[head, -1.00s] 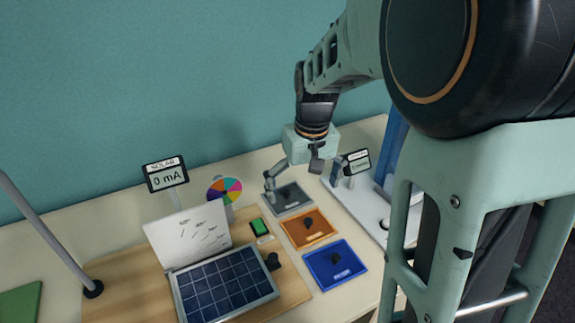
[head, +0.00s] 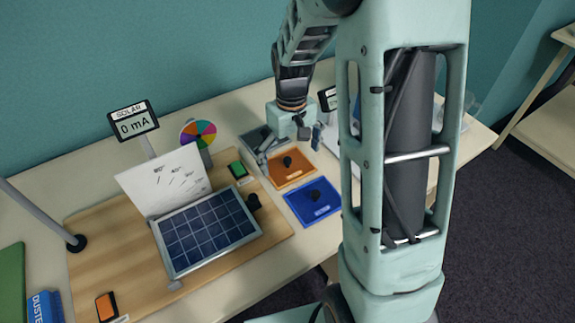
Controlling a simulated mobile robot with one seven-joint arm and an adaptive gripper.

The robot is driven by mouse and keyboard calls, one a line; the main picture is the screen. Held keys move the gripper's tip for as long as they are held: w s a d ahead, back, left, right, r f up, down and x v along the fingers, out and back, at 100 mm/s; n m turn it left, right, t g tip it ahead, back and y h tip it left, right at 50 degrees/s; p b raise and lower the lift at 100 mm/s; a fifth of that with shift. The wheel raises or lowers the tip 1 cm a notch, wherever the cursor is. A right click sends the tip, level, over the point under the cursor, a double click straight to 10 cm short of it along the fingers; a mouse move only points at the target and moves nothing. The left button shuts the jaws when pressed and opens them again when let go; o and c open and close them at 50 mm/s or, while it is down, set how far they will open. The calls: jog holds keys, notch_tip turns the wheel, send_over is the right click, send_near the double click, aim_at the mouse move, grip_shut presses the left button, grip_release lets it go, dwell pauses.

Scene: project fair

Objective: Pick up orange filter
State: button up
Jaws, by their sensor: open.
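The orange filter (head: 291,171) is a flat square plate with a dark knob in its middle. It lies on the table between a grey filter (head: 256,138) behind it and a blue filter (head: 313,203) in front of it. My gripper (head: 288,146) is open, pointing down above the back part of the orange filter and the grey filter. One finger is to the left and the other to the right. It appears empty and apart from the orange filter's knob. My gripper and wrist hide part of the grey filter.
A solar panel (head: 208,232) with a white board stands on a wooden base (head: 105,250) to the left. A meter (head: 133,122) reading 0 mA and a colour wheel (head: 198,133) stand behind. My arm hides much of the table's right side.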

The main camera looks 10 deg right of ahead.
notch_tip(320, 180, down, 2)
jog(key=shift+s, duration=0.1)
grip_shut()
dwell(0.9)
